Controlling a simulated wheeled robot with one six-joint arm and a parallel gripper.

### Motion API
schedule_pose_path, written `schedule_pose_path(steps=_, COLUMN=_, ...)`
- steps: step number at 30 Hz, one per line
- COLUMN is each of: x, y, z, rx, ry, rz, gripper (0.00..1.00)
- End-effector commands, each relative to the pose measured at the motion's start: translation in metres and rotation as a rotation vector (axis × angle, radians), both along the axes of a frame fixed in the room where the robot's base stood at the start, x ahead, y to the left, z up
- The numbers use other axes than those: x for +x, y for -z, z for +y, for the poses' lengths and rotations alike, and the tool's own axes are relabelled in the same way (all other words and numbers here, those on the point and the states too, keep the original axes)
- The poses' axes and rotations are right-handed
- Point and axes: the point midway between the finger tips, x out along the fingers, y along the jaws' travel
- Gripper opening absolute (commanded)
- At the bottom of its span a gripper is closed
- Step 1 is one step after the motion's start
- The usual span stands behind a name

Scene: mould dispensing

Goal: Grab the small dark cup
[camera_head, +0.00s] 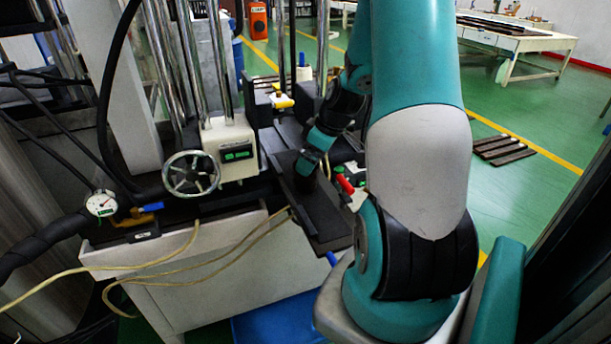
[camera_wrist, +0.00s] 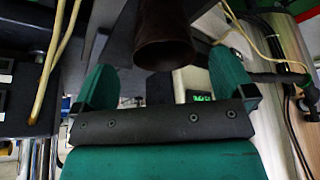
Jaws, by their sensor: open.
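The small dark cup (camera_wrist: 165,38) shows in the wrist view as a brownish-black cylinder with its round rim toward the camera. My gripper (camera_wrist: 164,72) has its two teal fingers spread wide apart, one on each side of the cup, with visible gaps. Whether the fingertips reach fully around the cup cannot be told. In the head view, the cup (camera_head: 305,170) appears as a dark cylinder on a dark narrow platform, and my gripper (camera_head: 318,142) is close beside it. My arm hides part of the area to the right.
The dark platform (camera_head: 330,228) juts from a machine with a handwheel (camera_head: 191,174), a green-display box (camera_head: 237,152) and metal columns. A pressure gauge (camera_head: 102,204) and yellowish cables (camera_head: 160,268) lie left. A red-handled valve (camera_head: 345,184) sits close to the platform.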

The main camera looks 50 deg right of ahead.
Motion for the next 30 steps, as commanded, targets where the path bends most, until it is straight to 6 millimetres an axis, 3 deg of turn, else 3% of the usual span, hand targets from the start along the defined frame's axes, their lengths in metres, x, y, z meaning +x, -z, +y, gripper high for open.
schedule_pose_path(steps=12, x=0.016, y=0.045, z=0.009, rx=0.003, ry=-0.002, rz=0.002, gripper=1.00)
schedule_pose_path(steps=20, x=0.018, y=0.048, z=0.008, rx=0.000, ry=0.000, rz=0.000, gripper=1.00)
schedule_pose_path(steps=23, x=0.018, y=0.048, z=0.008, rx=0.001, ry=0.000, rz=0.000, gripper=0.82)
schedule_pose_path(steps=27, x=0.017, y=0.048, z=0.008, rx=0.001, ry=0.000, rz=0.000, gripper=0.49)
schedule_pose_path(steps=30, x=0.018, y=0.047, z=0.008, rx=0.001, ry=0.000, rz=0.000, gripper=0.47)
